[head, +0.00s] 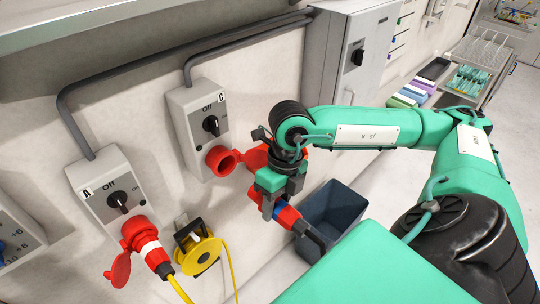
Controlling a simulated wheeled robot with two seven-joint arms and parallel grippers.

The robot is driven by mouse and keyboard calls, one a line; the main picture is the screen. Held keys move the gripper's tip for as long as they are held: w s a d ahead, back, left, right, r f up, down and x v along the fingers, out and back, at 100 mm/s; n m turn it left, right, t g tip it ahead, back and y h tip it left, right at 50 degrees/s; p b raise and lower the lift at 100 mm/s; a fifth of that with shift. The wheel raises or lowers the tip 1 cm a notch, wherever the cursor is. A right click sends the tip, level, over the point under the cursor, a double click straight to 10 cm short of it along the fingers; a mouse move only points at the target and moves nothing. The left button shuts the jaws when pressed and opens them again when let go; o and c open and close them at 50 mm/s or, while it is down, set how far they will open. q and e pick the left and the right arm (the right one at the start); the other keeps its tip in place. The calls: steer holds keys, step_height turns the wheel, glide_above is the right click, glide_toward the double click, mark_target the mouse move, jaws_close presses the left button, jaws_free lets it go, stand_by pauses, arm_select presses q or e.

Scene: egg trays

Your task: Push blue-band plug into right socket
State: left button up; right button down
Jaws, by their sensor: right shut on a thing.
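My right gripper (272,194) is shut on the red blue-band plug (289,217), with the blue band just below the fingers and a dark cable at its lower right end. The gripper covers the plug's middle. The right socket (221,161) is a red round opening under switch box C (200,127), with its red lid (255,156) swung open to the right. The plug is apart from the socket, below and to the right of it. My left gripper is not in view.
Switch box A (103,195) at left has its red socket (134,229) filled by a white-band plug (154,255) with a yellow cable. A yellow cable reel (200,252) hangs beside it. A dark bin (334,212) stands behind my right gripper. A grey cabinet (357,60) is on the wall.

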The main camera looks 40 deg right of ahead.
steer(key=shift+w+r, duration=0.15)
steer(key=shift+w, duration=0.25)
steer(key=w+p, duration=0.2)
steer(key=w, duration=0.3)
steer(key=shift+a, duration=0.15)
steer(key=w, duration=0.2)
steer(key=shift+w+a+p, duration=0.1)
steer(key=shift+w+p, duration=0.2)
steer(key=shift+p, duration=0.1)
steer(key=shift+b, duration=0.7)
stand_by(0.6)
steer(key=shift+w+a, duration=0.1)
steer(key=shift+w, duration=1)
stand_by(0.4)
steer(key=shift+w, duration=0.15)
stand_by(0.6)
steer(key=shift+r+b, duration=0.1)
steer(key=shift+b, duration=0.45)
